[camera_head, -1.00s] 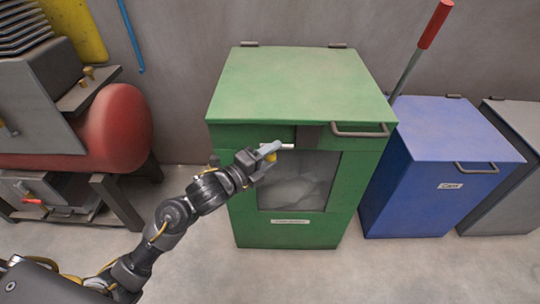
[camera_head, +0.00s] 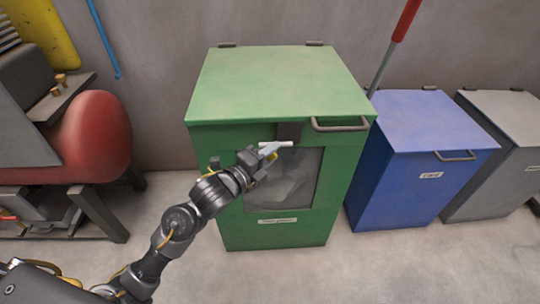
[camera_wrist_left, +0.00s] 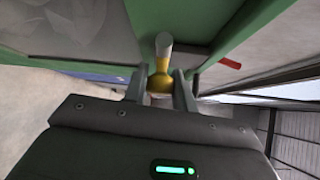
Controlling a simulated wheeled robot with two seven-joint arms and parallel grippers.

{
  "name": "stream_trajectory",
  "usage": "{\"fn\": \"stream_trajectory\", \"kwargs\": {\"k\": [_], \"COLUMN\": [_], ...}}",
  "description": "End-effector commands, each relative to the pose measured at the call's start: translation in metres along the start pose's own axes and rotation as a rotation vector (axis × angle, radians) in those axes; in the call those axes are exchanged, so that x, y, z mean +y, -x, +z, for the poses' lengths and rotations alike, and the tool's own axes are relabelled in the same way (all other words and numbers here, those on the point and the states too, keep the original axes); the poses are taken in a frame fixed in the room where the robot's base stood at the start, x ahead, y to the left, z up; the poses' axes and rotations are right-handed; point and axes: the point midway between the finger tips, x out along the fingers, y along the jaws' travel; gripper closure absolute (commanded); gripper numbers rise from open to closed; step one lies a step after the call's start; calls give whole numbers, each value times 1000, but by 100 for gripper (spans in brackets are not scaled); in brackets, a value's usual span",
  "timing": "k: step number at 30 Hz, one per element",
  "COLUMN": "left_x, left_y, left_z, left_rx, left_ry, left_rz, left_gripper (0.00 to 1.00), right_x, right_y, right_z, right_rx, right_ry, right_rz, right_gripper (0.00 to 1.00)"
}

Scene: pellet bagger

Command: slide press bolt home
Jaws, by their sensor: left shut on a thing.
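The bolt shows as a short pale rod (camera_head: 276,144) at the upper front of the green cabinet (camera_head: 284,85), level with a dark bracket (camera_head: 291,130) above the window. My left gripper (camera_head: 266,154) is shut at the bolt, in front of the cabinet. My right gripper is out of view.
The green cabinet has a grey lid handle (camera_head: 340,124) and a window (camera_head: 285,181). A blue bin (camera_head: 425,125) and a grey bin (camera_head: 510,125) stand to its right. A red tank (camera_head: 92,140) on a stand is at left. The floor in front is clear.

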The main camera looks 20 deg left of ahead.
Motion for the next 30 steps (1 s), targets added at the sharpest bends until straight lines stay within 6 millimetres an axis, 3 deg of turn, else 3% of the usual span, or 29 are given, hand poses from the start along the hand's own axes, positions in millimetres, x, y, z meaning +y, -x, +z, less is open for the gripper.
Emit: {"fn": "stream_trajectory", "kwargs": {"k": [5,6,11,22,30], "left_x": [0,0,0,1,0], "left_y": [0,0,0,8,58], "left_z": [-3,-4,-3,-1,-2], "left_rx": [8,9,7,3,6], "left_ry": [-1,-1,0,0,-2], "left_rz": [0,0,0,1,3], "left_gripper": [100,72,53,53,53], "right_x": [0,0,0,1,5], "right_y": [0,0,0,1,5], "right_z": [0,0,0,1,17], "right_rx": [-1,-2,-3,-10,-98], "right_ry": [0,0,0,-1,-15], "right_rz": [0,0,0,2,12], "right_gripper": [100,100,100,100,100]}}
